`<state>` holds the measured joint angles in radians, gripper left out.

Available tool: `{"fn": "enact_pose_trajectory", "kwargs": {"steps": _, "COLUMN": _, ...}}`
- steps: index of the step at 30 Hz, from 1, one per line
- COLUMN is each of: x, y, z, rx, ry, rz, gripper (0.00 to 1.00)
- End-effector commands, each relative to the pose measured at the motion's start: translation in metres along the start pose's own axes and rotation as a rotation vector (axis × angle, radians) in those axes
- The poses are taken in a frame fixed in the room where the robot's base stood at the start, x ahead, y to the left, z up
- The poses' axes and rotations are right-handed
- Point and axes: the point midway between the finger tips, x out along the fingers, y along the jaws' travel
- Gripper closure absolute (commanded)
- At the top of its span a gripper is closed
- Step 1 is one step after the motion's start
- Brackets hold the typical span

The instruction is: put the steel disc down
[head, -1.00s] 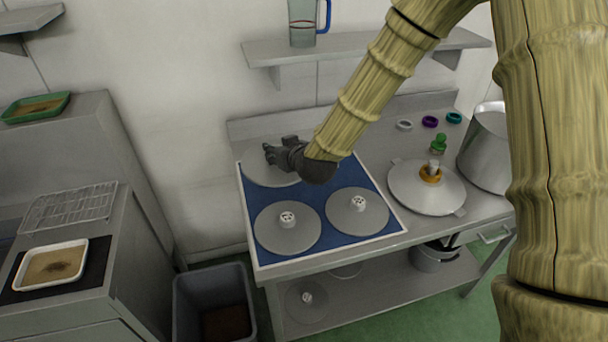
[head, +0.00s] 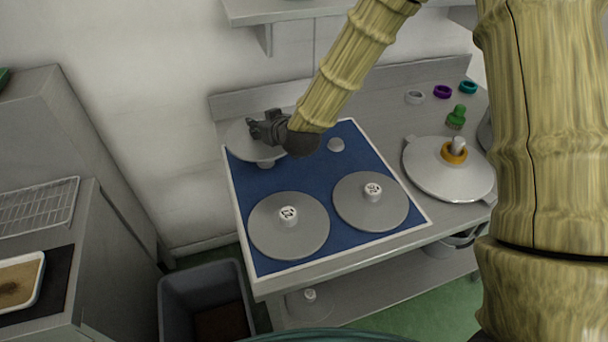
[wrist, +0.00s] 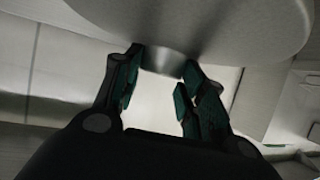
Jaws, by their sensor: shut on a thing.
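The steel disc (head: 246,146) is a flat grey round plate at the back left corner of the blue mat (head: 300,176). My gripper (head: 262,128) is shut on the disc's central hub (wrist: 165,62), which sits between the fingertips in the wrist view. The disc's broad face (wrist: 215,25) fills the top of that view. In the head view the gripper hides part of the disc. The disc seems to be held above the mat; its exact height is unclear.
Two grey discs with white hubs, left (head: 265,236) and right (head: 353,208), lie on the mat's front half. A large lidded pan (head: 432,178) is right of the mat. A dark bin (head: 205,290) stands below left.

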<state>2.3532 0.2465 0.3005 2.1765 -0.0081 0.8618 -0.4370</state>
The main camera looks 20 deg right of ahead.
Motion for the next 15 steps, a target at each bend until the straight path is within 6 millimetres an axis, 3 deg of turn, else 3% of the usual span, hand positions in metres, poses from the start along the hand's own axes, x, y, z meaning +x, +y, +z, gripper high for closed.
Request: {"fn": "enact_pose_trajectory", "kwargs": {"steps": 15, "x": 0.021, "y": 0.002, "z": 0.046, "rx": 0.002, "ry": 0.0, "rz": 0.003, "gripper": 0.97}}
